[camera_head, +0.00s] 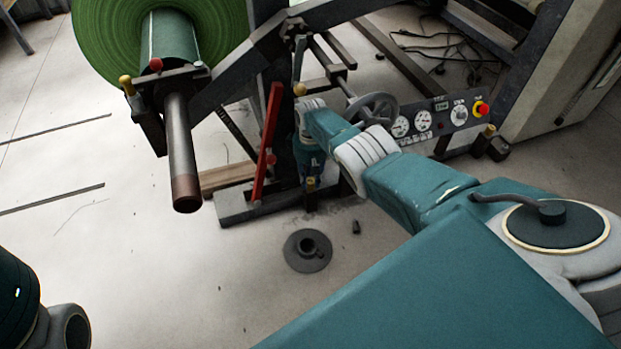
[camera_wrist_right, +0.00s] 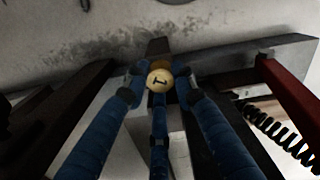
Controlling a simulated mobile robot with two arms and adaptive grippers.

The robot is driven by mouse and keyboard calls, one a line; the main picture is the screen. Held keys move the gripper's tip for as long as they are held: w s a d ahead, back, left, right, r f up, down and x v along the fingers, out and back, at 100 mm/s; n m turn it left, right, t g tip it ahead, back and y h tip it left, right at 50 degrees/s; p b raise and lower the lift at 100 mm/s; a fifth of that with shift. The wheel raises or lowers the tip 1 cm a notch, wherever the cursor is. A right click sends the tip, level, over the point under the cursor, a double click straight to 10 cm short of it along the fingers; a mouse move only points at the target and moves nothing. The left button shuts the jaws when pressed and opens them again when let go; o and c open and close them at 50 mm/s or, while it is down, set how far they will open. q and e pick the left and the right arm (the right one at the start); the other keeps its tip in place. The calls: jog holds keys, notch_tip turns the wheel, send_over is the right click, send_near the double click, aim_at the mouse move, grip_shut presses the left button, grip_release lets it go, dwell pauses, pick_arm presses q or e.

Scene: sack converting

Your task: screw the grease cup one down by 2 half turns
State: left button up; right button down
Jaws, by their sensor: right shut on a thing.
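Grease cup one is a small brass-yellow cap marked "1" (camera_wrist_right: 160,80) low on the dark machine frame. In the right wrist view it sits between the fingertips of my right gripper (camera_wrist_right: 158,88), with fingers on both sides and one below. The fingers are closed around it. In the head view my right gripper (camera_head: 310,178) points down beside the frame's foot, and only a small yellow spot of the cup shows there. My left gripper is out of view; only part of my left arm shows at the lower left.
A red lever (camera_head: 267,142) stands just left of my right gripper. A handwheel (camera_head: 373,109) and gauge panel (camera_head: 440,118) are to the right. A green roll (camera_head: 160,30) on a shaft is at upper left. A dark round flange (camera_head: 307,250) lies on the open floor.

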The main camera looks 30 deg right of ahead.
aim_at(312, 181)
jog(key=shift+s+d+f+m, duration=0.15)
jog(key=shift+s+m, duration=0.15)
jog(key=shift+m, duration=0.3)
jog(key=c, duration=1.4)
grip_release()
jog(key=shift+s, duration=0.1)
jog(key=shift+w+r, duration=0.2)
jog(key=shift+w+r, duration=0.1)
jog(key=shift+r, duration=0.4)
notch_tip(312, 181, up, 11)
jog(key=shift+s, duration=0.2)
jog(key=shift+f, duration=0.1)
